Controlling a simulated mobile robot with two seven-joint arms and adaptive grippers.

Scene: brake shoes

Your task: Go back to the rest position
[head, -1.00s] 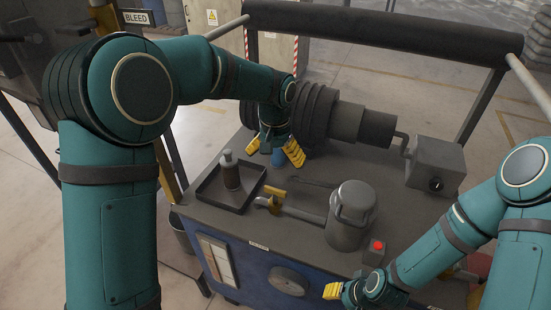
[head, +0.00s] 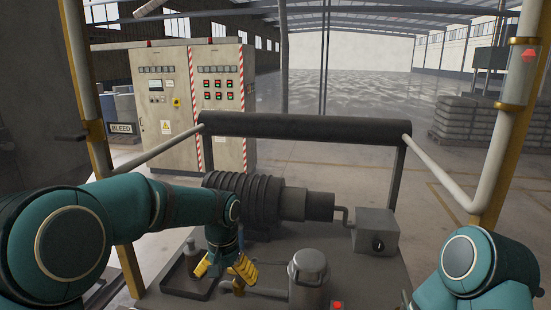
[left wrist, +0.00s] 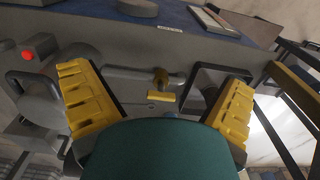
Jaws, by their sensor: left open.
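My left gripper (head: 226,268) has yellow fingers, open and spread apart, with nothing between them. It is above the grey bench top (head: 350,270), between the dark tray (head: 178,290) and the metal canister (head: 308,270). The left wrist view shows the same gripper (left wrist: 162,100) wide open, with a pipe with a brass fitting (left wrist: 160,77) on the bench beyond it. My right arm is at the lower right of the head view; its gripper is outside the picture.
A ribbed cylinder (head: 240,200) and a crank box (head: 376,232) lie along the back. A padded bar (head: 305,126) crosses behind them. A red button (head: 337,305) is at the front.

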